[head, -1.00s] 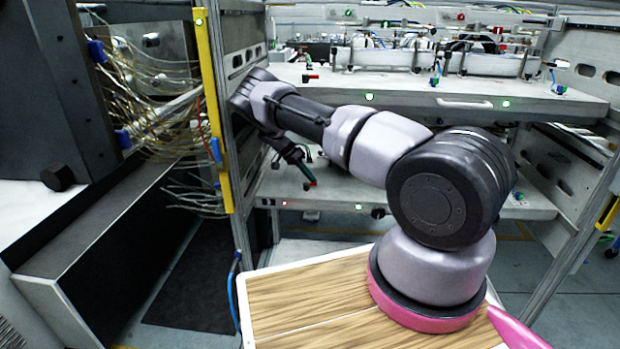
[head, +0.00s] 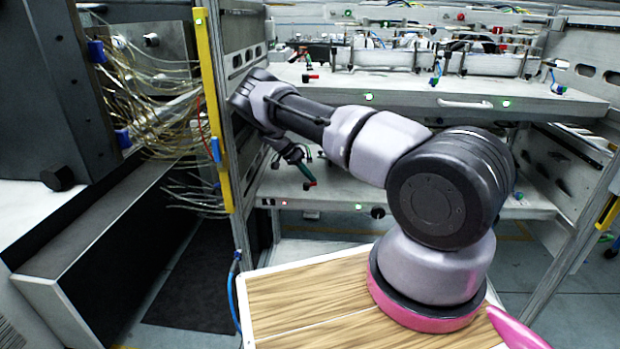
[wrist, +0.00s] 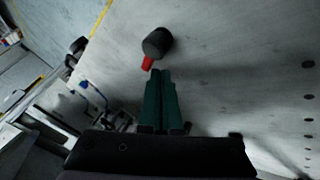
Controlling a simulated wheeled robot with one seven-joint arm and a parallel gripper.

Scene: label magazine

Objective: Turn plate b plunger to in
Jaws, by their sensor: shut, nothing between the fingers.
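A dark round knob (wrist: 158,43) with a short red tab (wrist: 147,63) stands on a pale grey plate (wrist: 230,60) in the wrist view. I take it for the plunger; no label shows which plate this is. My gripper (wrist: 161,72) has its two green fingers closed together and empty. The fingertips are just below the red tab in the picture; I cannot tell whether they touch it. In the head view my gripper (head: 303,168) is over the lower shelf (head: 345,190), with a small red piece (head: 309,185) at its tips. The knob is not clear there.
A yellow-edged post (head: 214,110) and bundled wires (head: 165,100) stand left. The lower shelf's front edge shows a red light (head: 285,203) and a green light (head: 359,207).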

